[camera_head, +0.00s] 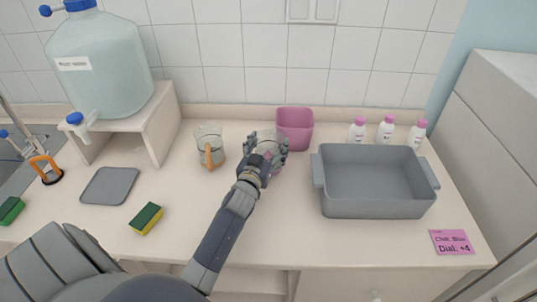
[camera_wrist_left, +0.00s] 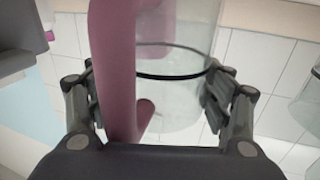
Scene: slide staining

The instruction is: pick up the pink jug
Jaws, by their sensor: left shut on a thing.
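The pink jug has a clear body and a pink handle. In the head view the jug (camera_head: 266,136) stands at the back middle of the counter, mostly hidden behind my left gripper (camera_head: 269,152). In the left wrist view its pink handle (camera_wrist_left: 113,60) runs down close to the camera, with the clear body (camera_wrist_left: 185,105) behind it. The fingers of my left gripper (camera_wrist_left: 152,98) sit on either side of the jug, and the gripper is shut on it. I cannot tell whether the jug's base touches the counter. My right gripper is not in view.
A pink bin (camera_head: 295,130) stands right behind the jug. A clear jug with an orange handle (camera_head: 209,147) stands to the left. A grey tub (camera_head: 372,209) and several white bottles (camera_head: 385,130) are to the right. A sponge (camera_head: 146,219) and grey mat (camera_head: 109,186) lie left.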

